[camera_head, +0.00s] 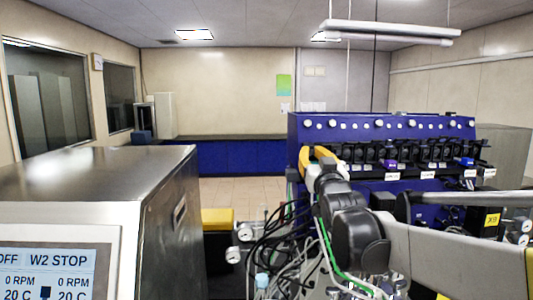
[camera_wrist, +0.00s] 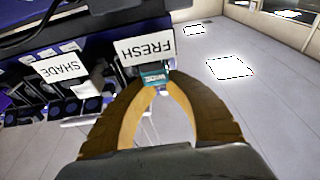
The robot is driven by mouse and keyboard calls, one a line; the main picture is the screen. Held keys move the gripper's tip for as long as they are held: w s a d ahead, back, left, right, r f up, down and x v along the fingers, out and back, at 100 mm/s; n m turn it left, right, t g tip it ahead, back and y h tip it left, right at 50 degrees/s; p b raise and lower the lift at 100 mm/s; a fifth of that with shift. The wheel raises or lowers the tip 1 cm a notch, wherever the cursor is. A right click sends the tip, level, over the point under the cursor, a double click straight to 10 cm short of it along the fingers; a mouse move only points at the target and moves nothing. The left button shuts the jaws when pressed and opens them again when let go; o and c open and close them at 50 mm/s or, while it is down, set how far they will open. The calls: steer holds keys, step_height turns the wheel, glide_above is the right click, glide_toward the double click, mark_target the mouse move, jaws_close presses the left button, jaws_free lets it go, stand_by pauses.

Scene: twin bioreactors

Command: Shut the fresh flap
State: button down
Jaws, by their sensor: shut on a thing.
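The FRESH label (camera_wrist: 145,50) appears upside down in the wrist view. A small teal piece (camera_wrist: 155,74), apparently the fresh flap, is right beside it. My gripper (camera_wrist: 160,84) has its two yellow-brown fingers drawn together at the tips on this teal piece. Most of the piece is hidden between the tips, and I cannot tell how far the flap is open. In the head view my gripper (camera_head: 318,155) is at the left end of the blue unit (camera_head: 350,133); the fresh flap is hidden there behind my arm.
A SHADE label (camera_wrist: 62,66) sits beside FRESH, with dark fittings around it. In the head view, several black valves (camera_head: 430,152) line the blue unit's front. Cables and hoses (camera_head: 285,240) hang below my arm. A steel cabinet (camera_head: 110,180) stands at left; floor shows between.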

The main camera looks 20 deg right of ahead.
steer(key=c, duration=1.4)
jaws_free()
steer(key=v, duration=1.2)
